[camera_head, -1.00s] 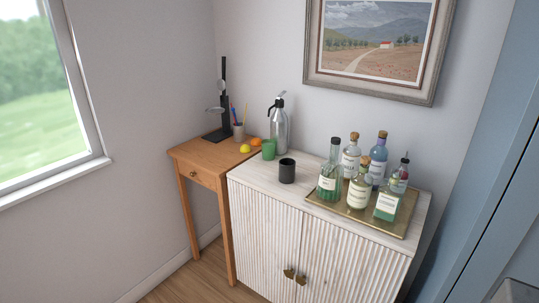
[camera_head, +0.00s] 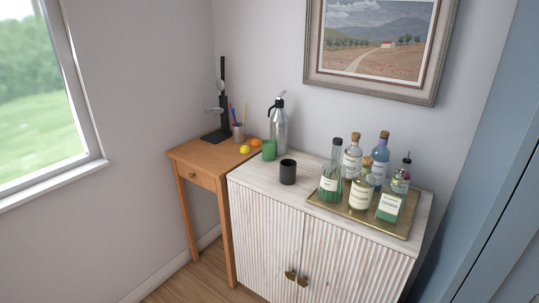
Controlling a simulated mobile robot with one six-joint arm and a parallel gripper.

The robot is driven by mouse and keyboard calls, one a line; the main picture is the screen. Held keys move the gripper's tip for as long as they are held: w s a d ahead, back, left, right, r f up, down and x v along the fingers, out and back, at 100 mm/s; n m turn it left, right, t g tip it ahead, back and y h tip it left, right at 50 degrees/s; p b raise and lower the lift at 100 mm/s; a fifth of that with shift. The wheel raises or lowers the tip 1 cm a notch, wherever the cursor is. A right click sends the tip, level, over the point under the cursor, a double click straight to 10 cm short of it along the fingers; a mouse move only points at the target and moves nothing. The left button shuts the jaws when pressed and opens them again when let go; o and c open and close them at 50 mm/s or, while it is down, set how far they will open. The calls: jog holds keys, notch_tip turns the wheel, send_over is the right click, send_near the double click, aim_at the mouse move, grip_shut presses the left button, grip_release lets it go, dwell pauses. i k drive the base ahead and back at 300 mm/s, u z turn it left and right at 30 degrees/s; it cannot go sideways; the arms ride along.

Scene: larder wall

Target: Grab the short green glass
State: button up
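The short green glass (camera_head: 269,150) stands upright near the back left corner of the white ribbed cabinet (camera_head: 262,185). A black cup (camera_head: 288,172) stands in front of it to the right, apart from it. A silver siphon bottle (camera_head: 278,128) stands close behind it to the right. A lemon (camera_head: 245,149) and an orange (camera_head: 255,142) lie to its left on the wooden side table. My gripper does not show in this view.
A brass tray (camera_head: 385,225) with several bottles fills the cabinet's right side. The wooden table (camera_head: 190,153) also holds a black stand (camera_head: 222,105) and a pencil cup (camera_head: 238,132). A framed picture (camera_head: 380,45) hangs above. A blue panel (camera_head: 480,120) stands at right.

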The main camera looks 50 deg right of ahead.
aim_at(268, 147)
jog(key=z, duration=0.05)
jog(key=i, duration=1)
jog(key=u, duration=0.05)
